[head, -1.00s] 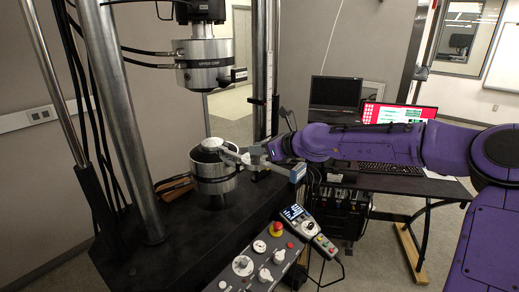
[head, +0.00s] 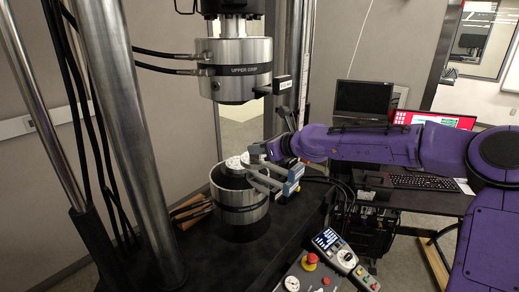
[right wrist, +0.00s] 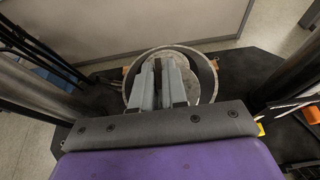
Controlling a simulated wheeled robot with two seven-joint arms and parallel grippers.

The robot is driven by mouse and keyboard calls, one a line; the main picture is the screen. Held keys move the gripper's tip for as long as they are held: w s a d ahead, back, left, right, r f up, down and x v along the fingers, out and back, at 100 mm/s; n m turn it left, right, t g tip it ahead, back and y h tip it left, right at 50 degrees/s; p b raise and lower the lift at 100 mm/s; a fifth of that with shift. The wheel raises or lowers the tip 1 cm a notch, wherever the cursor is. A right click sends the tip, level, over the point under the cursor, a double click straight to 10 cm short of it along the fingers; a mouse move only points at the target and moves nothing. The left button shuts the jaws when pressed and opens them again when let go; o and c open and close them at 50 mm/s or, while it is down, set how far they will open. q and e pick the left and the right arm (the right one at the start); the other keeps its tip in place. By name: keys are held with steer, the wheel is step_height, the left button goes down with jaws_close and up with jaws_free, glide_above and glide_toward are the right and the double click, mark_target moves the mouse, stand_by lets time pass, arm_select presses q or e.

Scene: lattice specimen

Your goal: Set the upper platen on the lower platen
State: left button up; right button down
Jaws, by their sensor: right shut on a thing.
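The upper platen, a small pale metal disc (head: 234,164), sits over the dark top of the lower cylinder. My right gripper (head: 251,164) reaches in from the right and is shut on the disc's right side. The lower platen is the large silver cylinder (head: 240,213) with a dark band, on the black machine bed. Whether the disc touches it or hangs just above cannot be told. In the right wrist view the two fingers (right wrist: 160,66) close together over the disc, inside the cylinder's round rim (right wrist: 211,72). My left gripper is not in view.
The upper grip (head: 236,72) hangs above with free space beneath. A steel column (head: 130,130) stands at left. A control panel with a red button (head: 310,262) and a handset (head: 335,243) are at front right. Wooden-handled tools (head: 190,211) lie beside the cylinder.

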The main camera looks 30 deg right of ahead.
steer(key=shift+w+a+r, duration=0.1)
steer(key=shift+a+r, duration=0.1)
steer(key=shift+r, duration=0.1)
steer(key=shift+w+a+f, duration=0.1)
steer(key=shift+w+a, duration=0.1)
steer(key=shift+w, duration=0.15)
steer(key=x, duration=0.4)
steer(key=d+b+x, duration=0.1)
steer(key=x, duration=0.1)
steer(key=shift+w+a+f, duration=0.1)
steer(key=shift+w+f, duration=0.05)
steer(key=shift+w, duration=0.45)
steer(key=shift+s+a+r+b, duration=0.2)
steer(key=shift+s+r+b, duration=0.1)
steer(key=shift+s+r, duration=0.15)
steer(key=shift+w+f, duration=0.25)
steer(key=shift+w, duration=0.15)
steer(key=shift+s+r+p, duration=0.3)
steer(key=shift+s+p, duration=0.15)
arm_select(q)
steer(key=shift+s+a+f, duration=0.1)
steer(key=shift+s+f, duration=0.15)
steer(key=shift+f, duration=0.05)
arm_select(e)
steer(key=shift+w+f, duration=0.1)
steer(key=shift+f, duration=0.05)
